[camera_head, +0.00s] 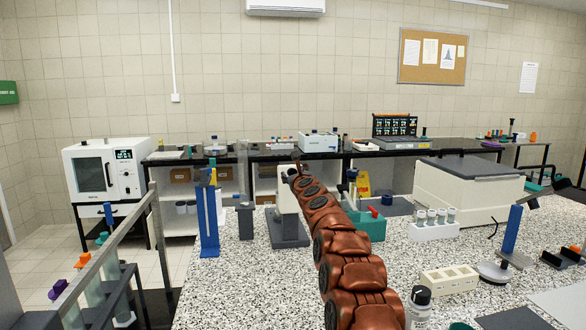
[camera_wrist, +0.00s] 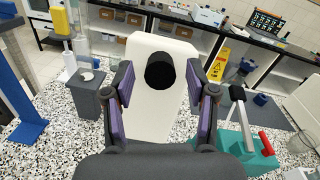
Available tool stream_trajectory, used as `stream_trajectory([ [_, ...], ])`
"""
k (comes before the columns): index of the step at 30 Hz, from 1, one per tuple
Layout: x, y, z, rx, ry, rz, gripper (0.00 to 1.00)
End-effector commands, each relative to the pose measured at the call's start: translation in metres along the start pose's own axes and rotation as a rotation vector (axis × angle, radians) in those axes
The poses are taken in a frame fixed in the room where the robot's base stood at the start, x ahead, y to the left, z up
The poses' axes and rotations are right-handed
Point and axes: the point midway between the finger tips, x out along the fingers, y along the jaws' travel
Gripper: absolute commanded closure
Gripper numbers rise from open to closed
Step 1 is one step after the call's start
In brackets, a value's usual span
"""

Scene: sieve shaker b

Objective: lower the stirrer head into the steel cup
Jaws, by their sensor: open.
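The stirrer head (camera_wrist: 157,105) is a cream, block-shaped body that fills the middle of the wrist view, with a round black knob (camera_wrist: 160,71) on it. In the head view the cream stirrer (camera_head: 285,194) stands on a dark grey base (camera_head: 289,238) on the speckled bench, partly behind my arm. My gripper (camera_wrist: 160,84) is open, its purple-padded fingers on either side of the head and the knob between the tips. Whether the pads touch the head I cannot tell. I cannot make out the steel cup in either view.
A blue stand (camera_head: 208,220) and a grey block (camera_head: 245,221) stand left of the stirrer. The front left of the bench is clear.

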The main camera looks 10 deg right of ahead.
Motion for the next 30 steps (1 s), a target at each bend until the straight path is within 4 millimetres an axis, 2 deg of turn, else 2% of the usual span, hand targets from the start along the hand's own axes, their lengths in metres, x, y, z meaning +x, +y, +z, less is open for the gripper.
stream_trajectory([
  [6,0.0081,-0.0008,0.0021,0.000,-0.001,0.000,0.43],
  [19,0.0102,-0.0002,0.0005,0.002,-0.002,0.000,0.44],
  [30,0.0102,0.0001,0.0003,0.001,-0.001,0.000,0.82],
])
